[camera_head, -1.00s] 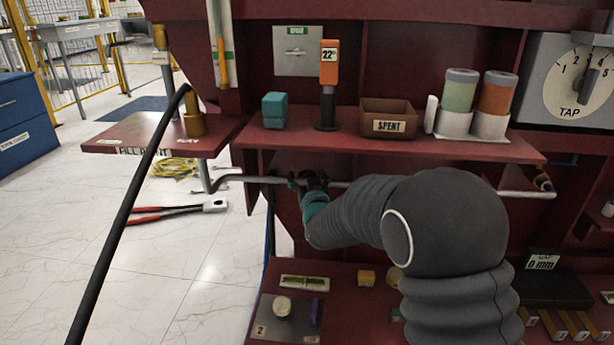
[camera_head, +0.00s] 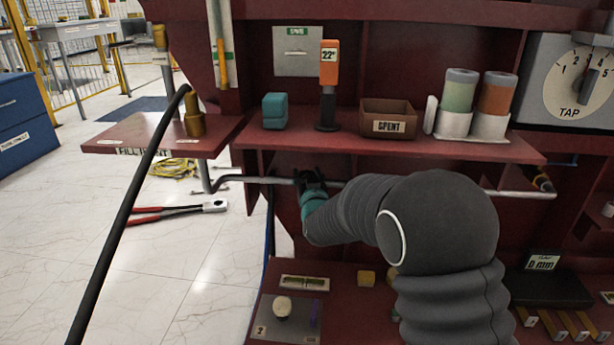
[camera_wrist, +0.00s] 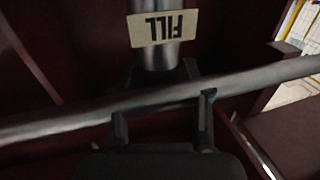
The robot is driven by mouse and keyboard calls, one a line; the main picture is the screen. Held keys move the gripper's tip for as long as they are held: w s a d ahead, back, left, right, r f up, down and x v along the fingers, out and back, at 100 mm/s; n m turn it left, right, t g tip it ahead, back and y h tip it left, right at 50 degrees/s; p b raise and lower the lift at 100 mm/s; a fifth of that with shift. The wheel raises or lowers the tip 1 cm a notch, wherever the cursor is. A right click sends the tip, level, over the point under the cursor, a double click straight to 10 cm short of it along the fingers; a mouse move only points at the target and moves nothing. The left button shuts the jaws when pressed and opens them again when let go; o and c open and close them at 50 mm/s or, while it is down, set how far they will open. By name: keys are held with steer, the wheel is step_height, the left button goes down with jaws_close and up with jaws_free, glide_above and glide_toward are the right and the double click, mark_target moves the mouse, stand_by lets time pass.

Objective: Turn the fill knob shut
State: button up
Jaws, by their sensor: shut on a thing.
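A grey metal cylinder with an upside-down FILL label, the fill knob (camera_wrist: 158,56), is at the top middle of the wrist view. My gripper (camera_wrist: 163,72) reaches past a slanting grey pipe (camera_wrist: 70,121), and its dark fingertips are shut around the lower end of the cylinder. The pipe hides part of the grip. In the head view my gripper (camera_head: 309,181) is at the pipe (camera_head: 245,180) under the red shelf. The knob cannot be made out there.
The red shelf (camera_head: 390,147) above carries a teal box (camera_head: 274,111), an orange-headed tool (camera_head: 329,75), a SPENT bin (camera_head: 388,118) and two cups. A lower red shelf (camera_head: 345,310) holds small parts. A black hose (camera_head: 130,210) hangs at the left.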

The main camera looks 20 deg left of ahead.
steer(key=shift+m+t+h, duration=0.3)
steer(key=shift+h, duration=0.1)
steer(key=m+h+p, duration=0.1)
steer(key=h, duration=0.1)
steer(key=m+t+h+p, duration=0.1)
steer(key=m+h+p, duration=0.1)
steer(key=h, duration=0.1)
steer(key=shift+a+r+m, duration=0.1)
steer(key=shift+r+m, duration=0.05)
steer(key=shift+m, duration=0.15)
steer(key=m+h+p, duration=0.2)
steer(key=h, duration=0.1)
steer(key=m+h+p, duration=0.2)
steer(key=h, duration=0.2)
steer(key=shift+p, duration=0.35)
steer(key=m+g+h+p, duration=0.1)
steer(key=m+h, duration=0.1)
steer(key=m+g+h+p, duration=0.1)
steer(key=m+h, duration=0.1)
steer(key=h, duration=0.1)
steer(key=shift+f+h, duration=0.2)
steer(key=shift+h, duration=0.1)
steer(key=shift+m+g+h, duration=1.2)
steer(key=shift+g+h, duration=0.1)
steer(key=shift+h, duration=0.1)
steer(key=shift+m+g+h, duration=0.6)
steer(key=shift+g, duration=0.1)
steer(key=shift+r, duration=0.1)
steer(key=o, duration=1.2)
